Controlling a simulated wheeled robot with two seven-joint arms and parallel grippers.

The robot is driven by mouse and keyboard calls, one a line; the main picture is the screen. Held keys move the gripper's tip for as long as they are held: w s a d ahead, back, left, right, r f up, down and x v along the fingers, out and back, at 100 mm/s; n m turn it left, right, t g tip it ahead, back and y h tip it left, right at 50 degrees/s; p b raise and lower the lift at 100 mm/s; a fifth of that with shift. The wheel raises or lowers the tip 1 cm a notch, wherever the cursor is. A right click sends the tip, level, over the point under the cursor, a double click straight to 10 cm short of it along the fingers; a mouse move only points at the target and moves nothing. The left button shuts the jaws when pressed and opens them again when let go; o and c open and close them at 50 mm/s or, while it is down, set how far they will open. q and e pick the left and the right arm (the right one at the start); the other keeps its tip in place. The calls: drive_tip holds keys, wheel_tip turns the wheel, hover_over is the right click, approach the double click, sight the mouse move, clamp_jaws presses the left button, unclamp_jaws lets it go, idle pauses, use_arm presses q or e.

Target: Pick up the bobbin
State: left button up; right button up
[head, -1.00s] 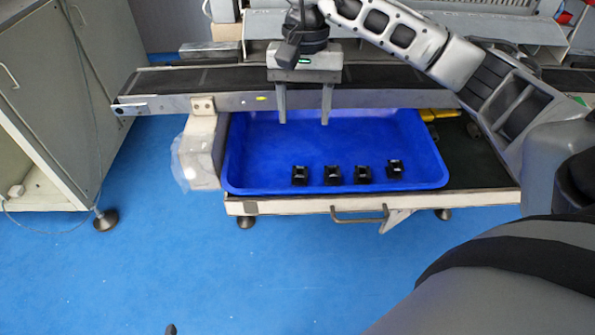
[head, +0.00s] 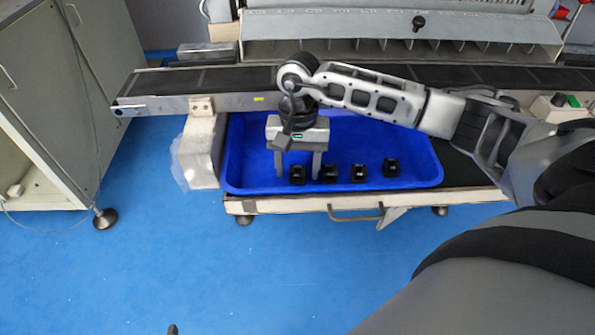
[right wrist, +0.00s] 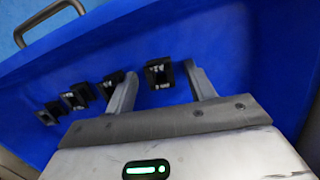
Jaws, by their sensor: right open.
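Several small black bobbins stand in a row in the blue tray. The leftmost bobbin (head: 297,174) in the head view lies between the two fingertips of my right gripper (head: 298,176). My right gripper is open and points down into the tray. In the right wrist view that bobbin (right wrist: 158,73) shows between the spread fingers, with no finger seen closed on it. The other bobbins stand to its right in the head view: one near the right finger (head: 329,173), then another (head: 358,173) and the last (head: 391,168). My left gripper is not seen.
The blue tray (head: 420,178) has raised walls and sits on a drawer with a front handle. A conveyor belt (head: 210,78) runs behind and above the tray. A grey cabinet (head: 60,80) stands at the left.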

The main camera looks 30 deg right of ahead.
sight(298, 174)
drive_tip(key=c, duration=1)
drive_tip(key=shift+c, duration=0.2)
drive_tip(key=shift+r, duration=0.55)
drive_tip(key=r, duration=0.2)
drive_tip(key=shift+s+a+r+b, duration=0.1)
drive_tip(key=shift+s+r+b, duration=0.15)
drive_tip(key=shift+r+b, duration=0.15)
drive_tip(key=s+a+r+b, duration=0.1)
drive_tip(key=s+a+r, duration=0.3)
drive_tip(key=s+r, duration=0.5)
drive_tip(key=s, duration=0.3)
drive_tip(key=shift+s+a, duration=0.3)
drive_tip(key=shift+a, duration=0.1)
drive_tip(key=shift+r, duration=0.1)
